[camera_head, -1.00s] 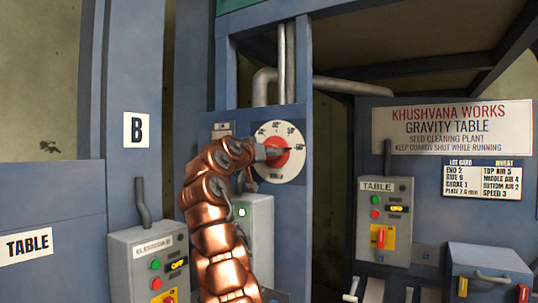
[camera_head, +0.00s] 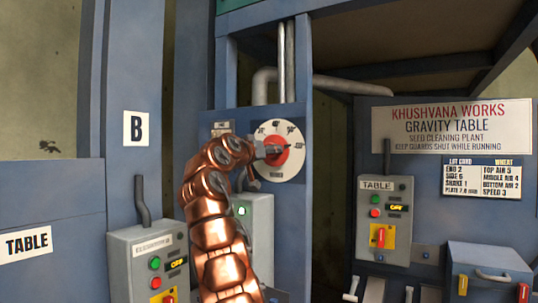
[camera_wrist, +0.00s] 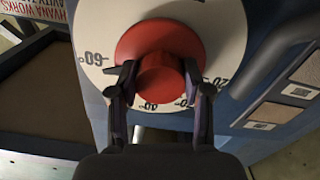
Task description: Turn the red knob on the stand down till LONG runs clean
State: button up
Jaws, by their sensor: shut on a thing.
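The red knob (camera_head: 276,152) sits at the middle of a round white dial with black marks (camera_head: 291,135) on the blue stand. In the wrist view the red knob (camera_wrist: 165,45) has a raised grip, and my gripper (camera_wrist: 160,78) has one finger on each side of it. Dial numbers (camera_wrist: 95,59) show around it, some hidden by the fingers. In the head view my gripper (camera_head: 262,151) reaches the knob from the left and covers part of the dial. I see no label reading LONG.
A grey box with a lit green lamp (camera_head: 255,215) stands below the dial, partly behind my arm. An elevator control box (camera_head: 140,262) is at lower left. A TABLE control box (camera_head: 384,215) reading OFF is at right. Pipes (camera_head: 287,62) run above the dial.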

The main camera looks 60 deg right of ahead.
jog(key=shift+a+r+n, duration=0.1)
jog(key=shift+n, duration=1.5)
jog(key=shift+s+r+n+p, duration=0.15)
jog(key=shift+n+p, duration=0.5)
jog(key=shift+n, duration=1.05)
jog(key=shift+p, duration=0.3)
